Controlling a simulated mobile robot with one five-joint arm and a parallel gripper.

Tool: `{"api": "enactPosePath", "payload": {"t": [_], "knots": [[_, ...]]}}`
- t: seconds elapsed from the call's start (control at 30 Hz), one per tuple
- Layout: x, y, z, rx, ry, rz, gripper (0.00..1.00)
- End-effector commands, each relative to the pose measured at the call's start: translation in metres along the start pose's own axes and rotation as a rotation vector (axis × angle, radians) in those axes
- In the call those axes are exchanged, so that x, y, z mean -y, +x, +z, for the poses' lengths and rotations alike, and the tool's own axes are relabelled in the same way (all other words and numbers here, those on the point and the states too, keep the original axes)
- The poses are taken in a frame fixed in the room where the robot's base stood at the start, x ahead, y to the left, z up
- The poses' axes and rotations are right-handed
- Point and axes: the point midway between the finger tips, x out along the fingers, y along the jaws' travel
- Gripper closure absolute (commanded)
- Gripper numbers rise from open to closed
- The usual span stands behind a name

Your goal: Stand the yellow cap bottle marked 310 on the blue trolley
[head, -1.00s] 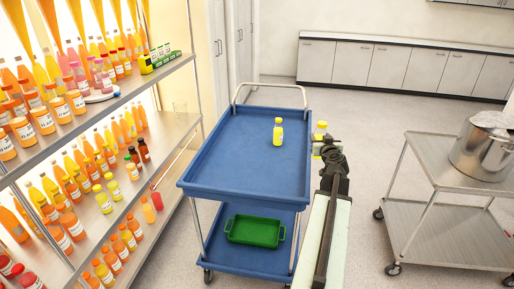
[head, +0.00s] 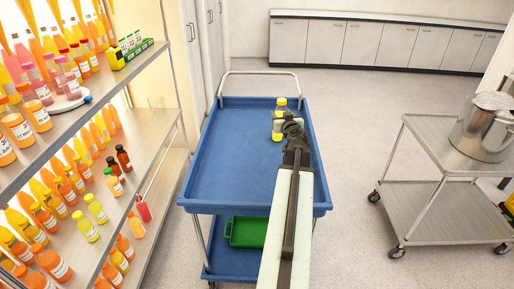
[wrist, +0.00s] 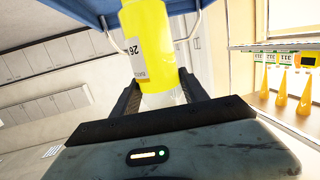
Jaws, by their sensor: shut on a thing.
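My gripper (head: 284,117) is shut on a yellow bottle (head: 281,103). In the wrist view this bottle (wrist: 147,50) sits between the two dark fingers; its white label is partly seen, with "26" on it, and no 310 can be read. In the head view the held bottle is over the far right part of the blue trolley's (head: 235,150) top tray. Whether the held bottle touches the tray cannot be told.
A shelf (head: 150,75) with many orange, yellow and red bottles stands at the left. A green tray (head: 246,232) lies on the trolley's lower deck. A metal cart (head: 445,160) with a pot (head: 484,130) stands at the right. The tray's left and middle are clear.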

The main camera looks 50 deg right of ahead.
Motion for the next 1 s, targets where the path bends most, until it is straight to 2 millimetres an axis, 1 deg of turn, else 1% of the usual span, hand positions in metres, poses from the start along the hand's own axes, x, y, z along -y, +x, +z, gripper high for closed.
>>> {"api": "enactPosePath", "payload": {"t": [0.07,0.2,0.27,0.3,0.43,0.47,0.57,0.7,0.8,0.93,1.0], "knots": [[-0.001,0.005,0.015,0.000,0.001,0.001,1.00],[-0.002,0.019,0.051,0.000,0.003,0.001,1.00],[-0.003,0.025,0.063,0.000,0.004,0.001,1.00],[-0.003,0.027,0.067,0.000,0.005,0.001,1.00],[-0.003,0.027,0.065,0.000,0.006,0.001,1.00],[-0.003,0.027,0.067,0.000,0.006,0.001,1.00],[-0.003,0.029,0.083,0.000,0.005,0.001,1.00],[-0.003,0.034,0.114,0.000,0.005,0.001,1.00],[-0.004,0.036,0.127,0.000,0.005,0.002,1.00],[-0.004,0.035,0.125,0.000,0.005,0.002,1.00],[-0.004,0.036,0.131,0.000,0.005,0.002,1.00]]}}
